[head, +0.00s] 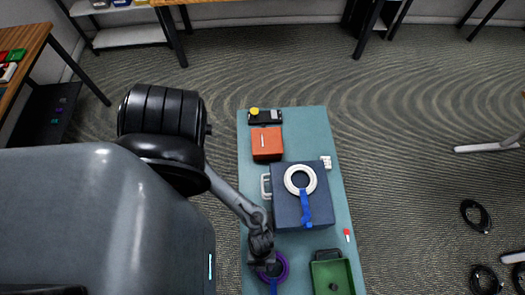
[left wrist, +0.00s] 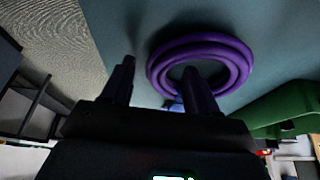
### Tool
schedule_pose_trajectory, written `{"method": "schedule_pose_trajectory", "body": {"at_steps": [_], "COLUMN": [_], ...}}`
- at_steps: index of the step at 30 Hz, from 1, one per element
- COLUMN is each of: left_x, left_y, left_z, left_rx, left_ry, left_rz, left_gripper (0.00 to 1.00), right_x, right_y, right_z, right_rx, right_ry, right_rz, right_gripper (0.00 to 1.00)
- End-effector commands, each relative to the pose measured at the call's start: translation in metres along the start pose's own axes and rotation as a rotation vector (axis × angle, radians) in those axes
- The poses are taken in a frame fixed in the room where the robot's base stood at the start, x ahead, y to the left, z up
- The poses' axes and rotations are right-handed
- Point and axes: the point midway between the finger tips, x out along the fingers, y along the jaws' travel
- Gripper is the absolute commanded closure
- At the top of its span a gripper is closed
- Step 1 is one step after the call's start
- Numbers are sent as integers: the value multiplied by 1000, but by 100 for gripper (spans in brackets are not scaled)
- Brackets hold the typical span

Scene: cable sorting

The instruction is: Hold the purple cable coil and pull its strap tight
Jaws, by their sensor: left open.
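The purple cable coil (head: 284,268) lies at the near left of the teal table, partly hidden by my left gripper (head: 264,264). A blue strap (head: 273,287) runs from the coil toward the bottom edge. In the left wrist view the coil (left wrist: 205,48) shows as stacked purple rings lying just beyond the fingers. My left gripper (left wrist: 159,68) is open, its two fingers apart. The right finger overlaps the coil's opening in that view; I cannot tell whether it touches. A small bluish bit of strap (left wrist: 172,104) shows between the fingers. My right gripper is not in view.
A dark blue box (head: 290,218) with a white coil (head: 300,180) and blue strap stands mid-table. A green bin (head: 348,270) is right of the purple coil. An orange box (head: 267,143) and a black device (head: 270,117) are at the far end. Black cables (head: 476,215) lie on the floor.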

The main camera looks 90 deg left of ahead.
Motion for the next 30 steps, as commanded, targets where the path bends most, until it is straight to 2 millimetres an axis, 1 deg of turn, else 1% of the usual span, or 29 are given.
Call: {"method": "schedule_pose_trajectory", "body": {"at_steps": [5, 12, 18, 21, 24, 30], "left_x": [-20, -65, -96, -106, -112, -116], "left_y": [0, 0, -1, -1, 0, 0], "left_z": [0, 1, 0, 0, 0, 1], "left_rx": [0, 3, 3, 1, 1, -1], "left_ry": [0, -1, -1, 0, -1, -2], "left_rz": [-2, -3, -3, -2, -1, 0], "left_gripper": [41, 41, 41, 41, 41, 41], "right_x": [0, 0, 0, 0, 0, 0], "right_y": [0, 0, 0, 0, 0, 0], "right_z": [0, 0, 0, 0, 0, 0], "right_rx": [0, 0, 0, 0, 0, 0], "right_ry": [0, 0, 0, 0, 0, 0], "right_rz": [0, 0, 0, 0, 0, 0], "right_gripper": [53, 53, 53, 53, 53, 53]}}
